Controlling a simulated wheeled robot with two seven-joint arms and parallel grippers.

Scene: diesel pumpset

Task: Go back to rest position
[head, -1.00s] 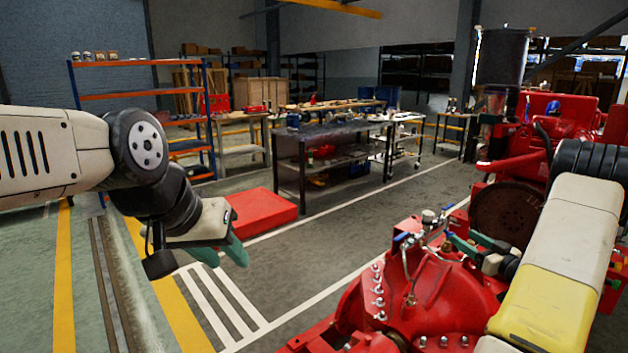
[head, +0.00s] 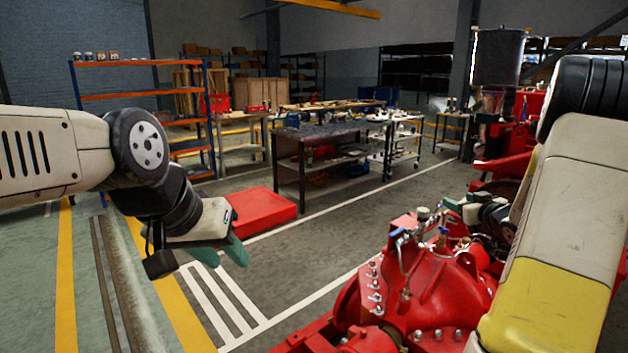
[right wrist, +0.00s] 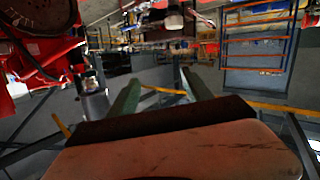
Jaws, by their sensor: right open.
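My left gripper (head: 222,254), with teal fingers, hangs low on the left in the head view, above the floor near the yellow line. Nothing shows in it, and the angle hides how far apart its fingers are. My right gripper (head: 455,206) is open beside and just behind the small fittings (head: 422,225) on top of the red pump casing (head: 430,290). In the right wrist view its two teal fingers (right wrist: 158,92) are spread apart with nothing between them. My right arm covers much of the right side of the head view.
The red pump casing stands close below my right arm, with red engine parts (head: 500,170) behind it. A dark workbench (head: 318,135), a red box on the floor (head: 255,208) and an orange shelf rack (head: 140,92) stand farther off. The floor between is clear.

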